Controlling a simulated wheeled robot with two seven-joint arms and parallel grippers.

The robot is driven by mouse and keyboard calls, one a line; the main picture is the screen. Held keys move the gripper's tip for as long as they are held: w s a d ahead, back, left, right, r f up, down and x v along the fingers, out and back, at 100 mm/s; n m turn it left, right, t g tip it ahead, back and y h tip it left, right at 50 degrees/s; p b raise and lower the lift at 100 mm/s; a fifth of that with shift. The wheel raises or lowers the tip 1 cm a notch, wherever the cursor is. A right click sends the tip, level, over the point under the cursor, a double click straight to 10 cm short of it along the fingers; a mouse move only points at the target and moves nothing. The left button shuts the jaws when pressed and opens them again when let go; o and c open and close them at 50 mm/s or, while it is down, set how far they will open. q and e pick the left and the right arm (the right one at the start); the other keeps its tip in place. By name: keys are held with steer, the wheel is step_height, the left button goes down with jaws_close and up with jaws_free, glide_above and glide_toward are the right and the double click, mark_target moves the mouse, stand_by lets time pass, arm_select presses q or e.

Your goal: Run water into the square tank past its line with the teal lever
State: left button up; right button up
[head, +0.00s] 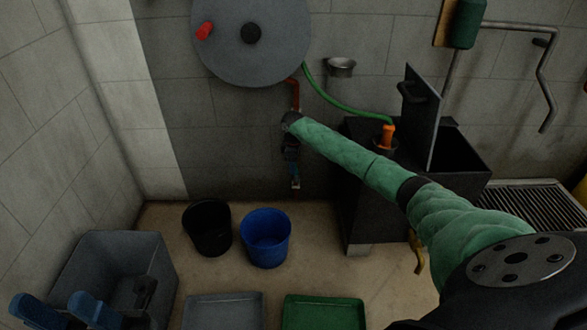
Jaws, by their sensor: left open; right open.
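A black square tank (360,185) stands at the right against the wall, with an upright dark plate (421,115) and an orange fitting (387,137) on top. Its inside is dark, and I see no line or water level. My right arm crosses in front of it. My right gripper (293,162) is open, small and dark below the red-brown pipe (294,92); I cannot tell whether it touches anything. I cannot make out a teal lever; the arm and gripper cover part of the pipe area. My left gripper (60,308) is open, with blue fingers, in the lower left corner.
A grey round drum (250,65) with a red knob hangs on the wall. A green hose (335,98) runs to the orange fitting. A black bucket (207,228), a blue bucket (266,238), a grey tub (105,245), a grey tray (223,310) and a green tray (323,312) stand on the floor.

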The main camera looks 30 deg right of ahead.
steer(key=shift+f, duration=0.5)
jaws_close()
